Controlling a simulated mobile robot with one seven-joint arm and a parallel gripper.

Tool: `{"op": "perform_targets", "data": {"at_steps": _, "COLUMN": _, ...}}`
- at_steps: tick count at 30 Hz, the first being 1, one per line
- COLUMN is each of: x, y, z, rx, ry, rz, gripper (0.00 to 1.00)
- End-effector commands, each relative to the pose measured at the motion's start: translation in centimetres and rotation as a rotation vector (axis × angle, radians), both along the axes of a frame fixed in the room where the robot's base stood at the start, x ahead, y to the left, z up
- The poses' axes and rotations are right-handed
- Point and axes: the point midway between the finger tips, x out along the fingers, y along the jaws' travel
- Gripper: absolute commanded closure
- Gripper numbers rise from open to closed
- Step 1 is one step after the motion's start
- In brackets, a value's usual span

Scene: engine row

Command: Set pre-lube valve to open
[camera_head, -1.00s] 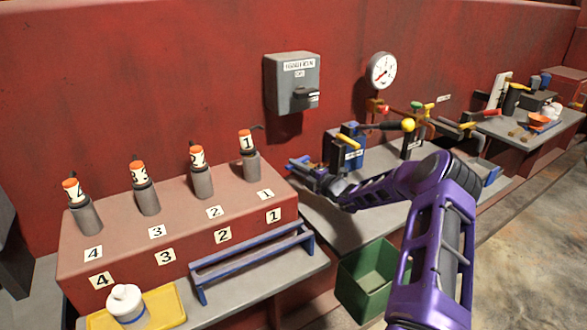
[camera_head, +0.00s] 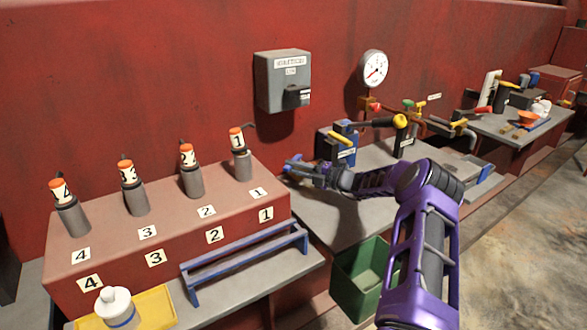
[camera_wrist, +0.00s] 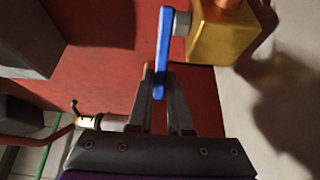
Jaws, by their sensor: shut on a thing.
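My gripper (camera_head: 298,166) reaches left over the grey bench, below the grey wall box, at the end of my purple arm. In the wrist view its two fingers (camera_wrist: 162,90) are shut on a flat blue lever (camera_wrist: 164,50), which stands upright in the picture between them. The lever's upper end meets a grey stem on a brass-coloured valve body (camera_wrist: 217,38). No label on this valve can be read, so I cannot confirm that it is the pre-lube valve. In the head view the valve body is too small to make out.
A red block (camera_head: 105,225) with several numbered, orange-capped cylinders stands left. A blue rail (camera_head: 245,262) runs before it. A green bin (camera_head: 360,270) is below the bench. A blue box (camera_head: 337,147), a gauge (camera_head: 374,67) and coloured valve handles are right of my gripper.

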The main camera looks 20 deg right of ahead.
Motion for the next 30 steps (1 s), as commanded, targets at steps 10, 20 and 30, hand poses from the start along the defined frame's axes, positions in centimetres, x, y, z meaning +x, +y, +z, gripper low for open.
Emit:
{"op": "perform_targets", "data": {"at_steps": 10, "x": 0.0, "y": -0.1, "z": 0.0, "rx": -0.001, "ry": 0.001, "rz": -0.003, "gripper": 0.53}}
{"op": "perform_targets", "data": {"at_steps": 20, "x": -0.2, "y": -0.3, "z": 0.0, "rx": -0.001, "ry": -0.001, "rz": -0.003, "gripper": 0.53}}
{"op": "perform_targets", "data": {"at_steps": 30, "x": -5.0, "y": -4.6, "z": 0.1, "rx": 0.0, "ry": 0.001, "rz": -0.006, "gripper": 0.53}}
